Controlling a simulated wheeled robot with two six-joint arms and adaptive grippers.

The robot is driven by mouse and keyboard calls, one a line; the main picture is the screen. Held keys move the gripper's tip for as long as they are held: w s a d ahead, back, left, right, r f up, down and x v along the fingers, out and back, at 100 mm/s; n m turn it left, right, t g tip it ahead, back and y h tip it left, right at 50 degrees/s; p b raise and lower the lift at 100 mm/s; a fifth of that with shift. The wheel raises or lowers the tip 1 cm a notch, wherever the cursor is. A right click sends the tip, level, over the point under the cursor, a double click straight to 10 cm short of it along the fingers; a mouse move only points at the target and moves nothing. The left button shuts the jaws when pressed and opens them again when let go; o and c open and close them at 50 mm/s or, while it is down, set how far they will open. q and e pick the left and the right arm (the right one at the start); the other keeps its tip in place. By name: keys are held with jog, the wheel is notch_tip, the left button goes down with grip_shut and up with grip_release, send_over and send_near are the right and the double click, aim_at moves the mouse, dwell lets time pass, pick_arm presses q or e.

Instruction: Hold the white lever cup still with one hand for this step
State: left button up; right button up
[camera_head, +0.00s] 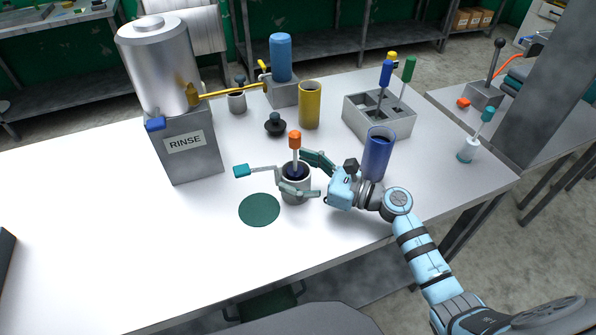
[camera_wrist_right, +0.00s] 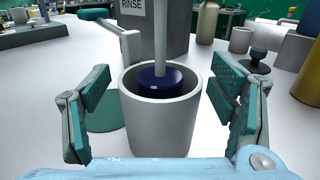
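The white lever cup (camera_head: 296,190) stands upright on the table. A grey lever with a teal grip (camera_head: 241,171) reaches out from it to the left. An orange-handled rod (camera_head: 295,138) stands in the cup, with a dark blue round piece at its lower end, clear in the right wrist view (camera_wrist_right: 162,78). My right gripper (camera_head: 301,174) has its fingers on either side of the cup. In the right wrist view gaps show between both finger pads and the cup wall (camera_wrist_right: 162,125), so it is open around the cup. My left gripper is not in view.
A green disc (camera_head: 259,209) lies left of the cup. A blue cylinder (camera_head: 378,152) stands close behind my right wrist. The RINSE stand (camera_head: 188,145) with its metal drum, a yellow cylinder (camera_head: 310,105) and a grey tool block (camera_head: 379,118) stand farther back. The front left table is clear.

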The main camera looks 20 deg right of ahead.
jog(key=v, duration=1.2)
